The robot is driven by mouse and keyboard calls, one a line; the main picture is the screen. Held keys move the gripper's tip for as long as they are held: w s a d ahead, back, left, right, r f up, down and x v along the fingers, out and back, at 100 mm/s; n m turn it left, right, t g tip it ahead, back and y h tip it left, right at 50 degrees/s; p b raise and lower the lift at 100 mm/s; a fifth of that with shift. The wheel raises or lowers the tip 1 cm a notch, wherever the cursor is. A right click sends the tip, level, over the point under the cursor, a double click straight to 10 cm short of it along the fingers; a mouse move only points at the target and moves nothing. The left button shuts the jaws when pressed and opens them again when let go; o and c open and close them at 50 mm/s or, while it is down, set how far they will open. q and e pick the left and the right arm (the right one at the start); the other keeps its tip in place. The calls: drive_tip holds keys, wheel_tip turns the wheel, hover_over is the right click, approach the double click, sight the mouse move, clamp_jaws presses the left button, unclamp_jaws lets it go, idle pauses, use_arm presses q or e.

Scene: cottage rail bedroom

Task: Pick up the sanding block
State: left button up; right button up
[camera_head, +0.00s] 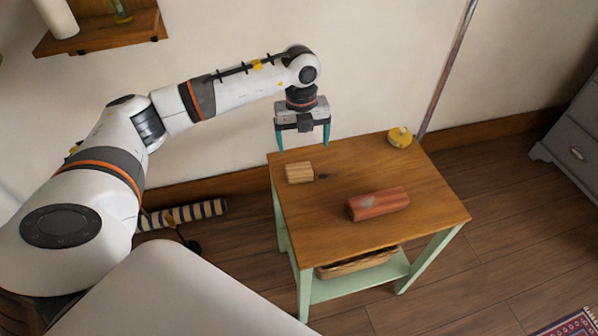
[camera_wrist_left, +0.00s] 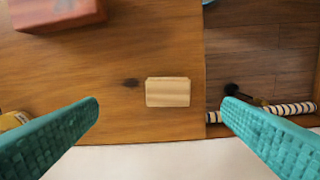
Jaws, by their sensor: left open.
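The sanding block appears to be the small pale wooden block (camera_head: 299,172) lying flat near the table's back left corner. In the left wrist view the block (camera_wrist_left: 168,92) lies between and ahead of the two teal fingers. My left gripper (camera_head: 303,147) is open and empty, pointing down above the table's back edge, just behind and above the block, not touching it. My right gripper is in neither view.
The wooden table top (camera_head: 330,222) also holds a reddish brick-like block (camera_head: 379,203) at front right and a round yellow object (camera_head: 400,137) at the back right corner. A basket (camera_head: 355,264) sits on the lower shelf. The wall stands close behind the table.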

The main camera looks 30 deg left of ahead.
use_arm(q)
hover_over(299, 168)
drive_tip(key=shift+y, duration=0.3)
drive_tip(key=f, duration=0.5)
drive_tip(key=shift+s+d+f+b, duration=0.1)
drive_tip(key=shift+s+f+b, duration=0.15)
drive_tip(key=shift+f+b, duration=0.1)
wheel_tip(299, 168, down, 6)
drive_tip(key=shift+w, duration=0.15)
drive_tip(key=c, duration=1.1)
drive_tip(key=shift+o, duration=0.2)
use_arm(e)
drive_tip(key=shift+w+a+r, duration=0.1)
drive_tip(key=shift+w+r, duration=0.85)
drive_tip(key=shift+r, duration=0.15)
use_arm(q)
drive_tip(key=shift+r, duration=0.35)
wheel_tip(299, 168, up, 9)
drive_tip(key=shift+r+p, duration=0.2)
drive_tip(key=shift+p, duration=0.1)
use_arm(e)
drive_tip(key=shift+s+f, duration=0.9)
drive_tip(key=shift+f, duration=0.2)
